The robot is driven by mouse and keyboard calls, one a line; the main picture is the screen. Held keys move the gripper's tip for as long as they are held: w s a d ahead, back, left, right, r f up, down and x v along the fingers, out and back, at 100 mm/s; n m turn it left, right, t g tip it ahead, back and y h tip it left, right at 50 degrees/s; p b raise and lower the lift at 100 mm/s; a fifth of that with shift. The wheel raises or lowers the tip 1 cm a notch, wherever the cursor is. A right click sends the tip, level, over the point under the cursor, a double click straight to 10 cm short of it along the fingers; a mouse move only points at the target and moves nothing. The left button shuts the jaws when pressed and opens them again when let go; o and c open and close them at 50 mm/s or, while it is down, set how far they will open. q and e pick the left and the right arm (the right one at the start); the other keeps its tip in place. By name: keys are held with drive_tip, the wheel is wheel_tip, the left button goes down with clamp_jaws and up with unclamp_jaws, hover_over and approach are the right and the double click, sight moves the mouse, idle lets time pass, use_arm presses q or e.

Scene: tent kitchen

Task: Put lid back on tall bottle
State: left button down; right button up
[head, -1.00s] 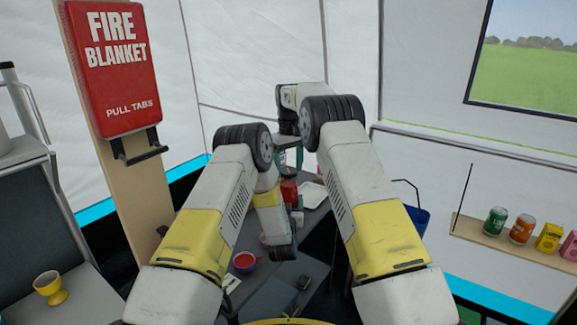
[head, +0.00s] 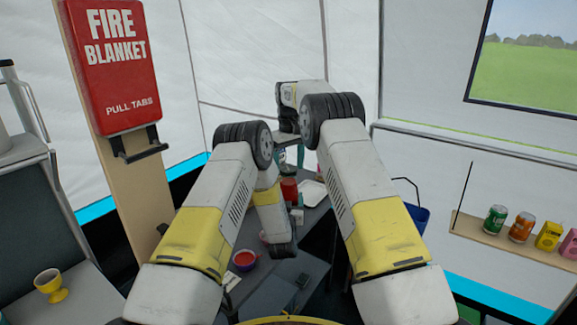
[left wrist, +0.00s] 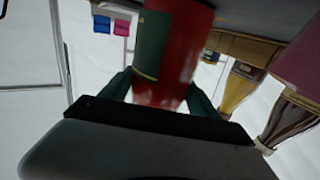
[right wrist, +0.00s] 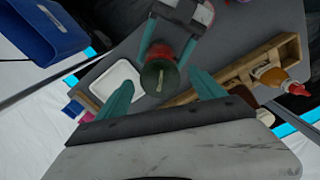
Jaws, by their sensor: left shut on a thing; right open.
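The tall red bottle (left wrist: 182,60) with a dark green label is between the teal fingers of my left gripper (left wrist: 160,92), which is shut on it. The bottle also shows in the head view (head: 289,190), partly behind my left arm. In the right wrist view its dark green end (right wrist: 159,76) faces the camera, with a pale streak on it; I cannot tell whether this is a lid. My right gripper (right wrist: 160,84) is open, with its fingers spread either side of the bottle in the picture and apart from it. I cannot make out a separate lid.
A white square tray (right wrist: 121,78) lies beside the bottle on the grey table (right wrist: 232,30). A wooden crate (right wrist: 285,47) and an orange bottle with a red cap (right wrist: 272,77) are to the right. A blue bucket (head: 419,217) stands right of the table; a red-filled bowl (head: 244,260) is near its front.

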wheel_tip(320, 180, up, 8)
drive_tip(key=shift+f, duration=0.25)
use_arm(q)
drive_tip(key=shift+c, duration=0.6)
unclamp_jaws()
drive_tip(key=s, duration=0.7)
drive_tip(key=shift+s+a, duration=0.25)
drive_tip(key=shift+s, duration=0.15)
drive_tip(key=shift+s, duration=0.1)
